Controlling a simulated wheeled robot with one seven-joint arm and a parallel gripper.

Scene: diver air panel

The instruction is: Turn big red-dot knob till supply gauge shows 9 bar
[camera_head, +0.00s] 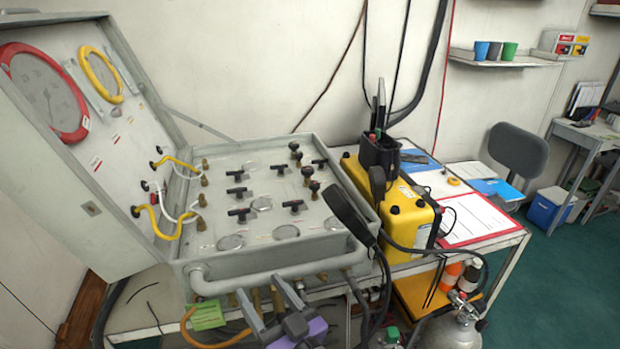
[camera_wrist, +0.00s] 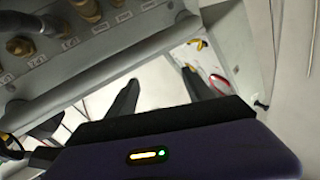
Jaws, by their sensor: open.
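The air panel (camera_head: 270,262) is an open grey case on a bench. Several tall black knobs on brass stems (camera_head: 307,172) stand at its right side, among flat black T-handles (camera_head: 239,213). I cannot make out a red dot on any knob. A red-rimmed gauge (camera_head: 45,92) and a yellow-rimmed gauge (camera_head: 102,75) sit in the raised lid; their readings and which is the supply gauge are not legible. My gripper (camera_head: 260,287) is open and empty, low in front of the case's front face. Its two dark fingers also show apart in the wrist view (camera_wrist: 160,88).
Brass fittings (camera_wrist: 85,10) and hoses line the case's front underside near my gripper. A black handset (camera_head: 347,215) hangs over the front right corner. A yellow box (camera_head: 405,213) stands right of the case. A gas cylinder (camera_head: 452,330) is below. Space above the panel is mostly free.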

